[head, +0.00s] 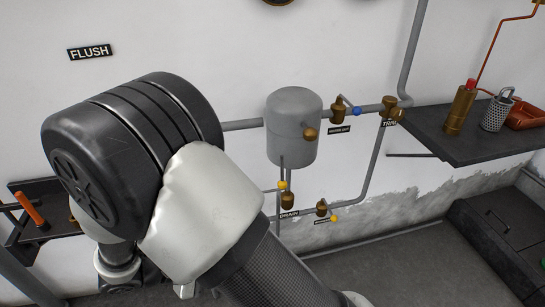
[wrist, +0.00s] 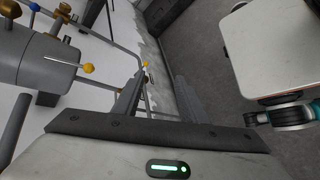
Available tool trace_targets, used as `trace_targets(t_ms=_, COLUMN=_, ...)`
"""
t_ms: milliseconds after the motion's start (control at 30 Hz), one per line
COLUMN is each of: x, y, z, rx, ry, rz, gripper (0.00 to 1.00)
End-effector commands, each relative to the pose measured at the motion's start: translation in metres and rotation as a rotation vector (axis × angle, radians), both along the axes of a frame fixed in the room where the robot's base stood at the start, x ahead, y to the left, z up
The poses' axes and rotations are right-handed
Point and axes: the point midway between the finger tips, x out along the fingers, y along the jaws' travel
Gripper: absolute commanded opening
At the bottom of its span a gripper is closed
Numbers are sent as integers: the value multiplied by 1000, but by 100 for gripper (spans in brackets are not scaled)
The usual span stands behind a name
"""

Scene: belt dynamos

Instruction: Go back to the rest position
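My gripper (wrist: 160,78) shows in the wrist view, beyond its dark mounting bar and a pale housing with a green light. Its two grey fingers stand apart with nothing seen between them; the right one blends into the grey floor. In the wrist view the grey tank (wrist: 35,58) is at the left, with yellow-knobbed valves near it. In the head view my arm fills the left and lower middle, and my gripper cannot be made out there.
The tank (head: 293,130) hangs on the wall with pipes and brass valves, right of my arm. A dark shelf (head: 485,140) at the right bears a brass cylinder (head: 459,108) and a mesh cup (head: 496,112). An orange-handled tool (head: 30,208) lies at the left. Floor is open below the tank.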

Motion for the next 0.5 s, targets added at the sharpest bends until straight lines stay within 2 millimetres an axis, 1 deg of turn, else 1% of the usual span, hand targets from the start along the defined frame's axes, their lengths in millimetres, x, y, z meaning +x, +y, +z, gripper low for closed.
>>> trace_targets(t_ms=33, x=7, y=-20, z=22, rx=72, ry=18, rz=-87, gripper=38)
trace_targets(t_ms=100, x=9, y=-44, z=45, rx=165, ry=46, rz=-185, gripper=38)
trace_targets(t_ms=200, x=8, y=-76, z=75, rx=311, ry=71, rz=-311, gripper=38)
trace_targets(t_ms=300, x=2, y=-106, z=102, rx=467, ry=72, rz=-419, gripper=38)
trace_targets(t_ms=500, x=-17, y=-154, z=149, rx=791, ry=-3, rz=-576, gripper=38)
